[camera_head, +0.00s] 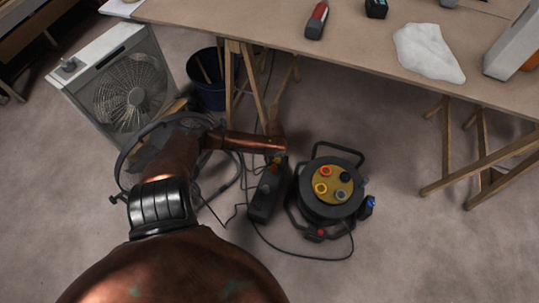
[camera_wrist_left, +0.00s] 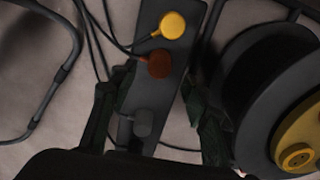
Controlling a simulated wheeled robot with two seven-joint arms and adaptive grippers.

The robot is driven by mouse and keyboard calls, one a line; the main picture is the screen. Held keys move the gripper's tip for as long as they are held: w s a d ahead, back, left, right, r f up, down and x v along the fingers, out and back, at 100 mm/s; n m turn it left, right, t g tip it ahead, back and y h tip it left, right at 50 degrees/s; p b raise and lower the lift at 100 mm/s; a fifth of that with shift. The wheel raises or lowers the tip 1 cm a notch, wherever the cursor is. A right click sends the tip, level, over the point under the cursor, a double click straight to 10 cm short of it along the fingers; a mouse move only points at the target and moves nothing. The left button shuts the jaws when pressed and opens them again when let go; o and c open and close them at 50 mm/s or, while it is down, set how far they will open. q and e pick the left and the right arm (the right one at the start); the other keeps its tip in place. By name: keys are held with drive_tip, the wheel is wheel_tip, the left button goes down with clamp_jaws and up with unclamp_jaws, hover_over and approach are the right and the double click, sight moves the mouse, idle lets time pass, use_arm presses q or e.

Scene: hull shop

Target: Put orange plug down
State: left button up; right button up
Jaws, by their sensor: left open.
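The orange plug (camera_wrist_left: 159,63), reddish in the shade, sits on the dark power strip (camera_wrist_left: 190,75), with a dark cable running from it to the upper left. A yellow plug (camera_wrist_left: 173,25) is above it and a grey plug (camera_wrist_left: 143,123) below it on the same strip. My left gripper (camera_wrist_left: 153,105) is open, its dark fingers apart on either side of the strip. I see no grip on the orange plug. In the head view my left arm reaches to the strip (camera_head: 264,203) and partly hides its far end. My right gripper is not in view.
A cable reel (camera_head: 327,213) with coloured sockets stands close right of the strip. Loose cables lie around both. A box fan (camera_head: 128,92) and dark blue bucket (camera_head: 209,94) are behind left. The trestle workbench (camera_head: 270,32) overhangs behind.

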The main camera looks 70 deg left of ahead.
sight(274, 166)
use_arm(q)
wheel_tip(274, 166, up, 6)
drive_tip(key=p, duration=0.2)
drive_tip(key=shift+r, duration=0.15)
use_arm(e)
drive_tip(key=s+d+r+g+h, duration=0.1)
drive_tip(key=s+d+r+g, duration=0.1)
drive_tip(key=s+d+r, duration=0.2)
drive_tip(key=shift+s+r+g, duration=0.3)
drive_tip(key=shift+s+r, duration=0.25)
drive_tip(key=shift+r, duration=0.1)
